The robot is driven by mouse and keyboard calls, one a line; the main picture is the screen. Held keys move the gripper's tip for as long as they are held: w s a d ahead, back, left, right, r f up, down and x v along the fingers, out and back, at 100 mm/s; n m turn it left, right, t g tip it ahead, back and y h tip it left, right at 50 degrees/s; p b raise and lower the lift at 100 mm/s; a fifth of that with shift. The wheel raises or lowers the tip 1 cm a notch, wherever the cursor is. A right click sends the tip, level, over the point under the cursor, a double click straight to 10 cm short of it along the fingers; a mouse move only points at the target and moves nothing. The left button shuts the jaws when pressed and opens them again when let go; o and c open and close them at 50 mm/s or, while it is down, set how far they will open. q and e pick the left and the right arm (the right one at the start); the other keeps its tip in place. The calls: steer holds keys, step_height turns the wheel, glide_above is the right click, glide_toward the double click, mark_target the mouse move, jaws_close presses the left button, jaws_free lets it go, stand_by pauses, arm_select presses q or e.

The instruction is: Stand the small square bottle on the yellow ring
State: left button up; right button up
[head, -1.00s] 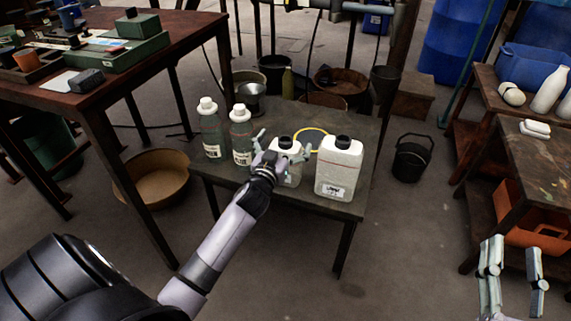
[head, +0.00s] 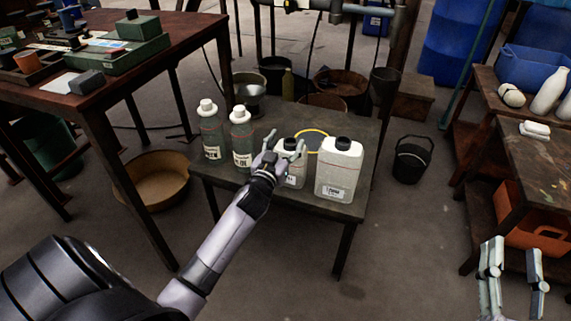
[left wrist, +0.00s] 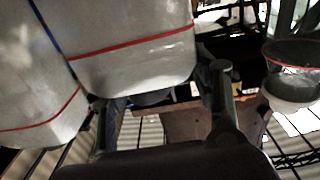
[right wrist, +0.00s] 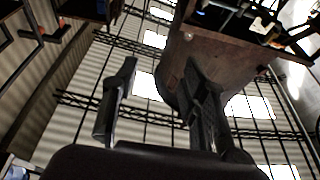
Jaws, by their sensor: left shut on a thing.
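The small square bottle (head: 296,182), pale with a black cap, is near the front of the low dark table. My left gripper (head: 289,148) is shut on its upper part. I cannot tell whether its base is clear of the tabletop. In the left wrist view pale bottle walls with red lines (left wrist: 130,60) fill the upper left, close to the fingers. The yellow ring (head: 325,132) lies flat on the table just behind the bottles, partly hidden by them. My right gripper (head: 513,246) is open and empty at the lower right, away from the table.
A larger square bottle (head: 339,172) stands just right of the held bottle, very close. Two round grey-green bottles with white caps (head: 212,140) (head: 242,145) stand to the left. The low table (head: 354,211) has bare room at its back right. A black bucket (head: 411,160) stands on the floor.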

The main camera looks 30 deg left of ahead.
arm_select(q)
steer(key=c, duration=1)
steer(key=shift+r, duration=0.2)
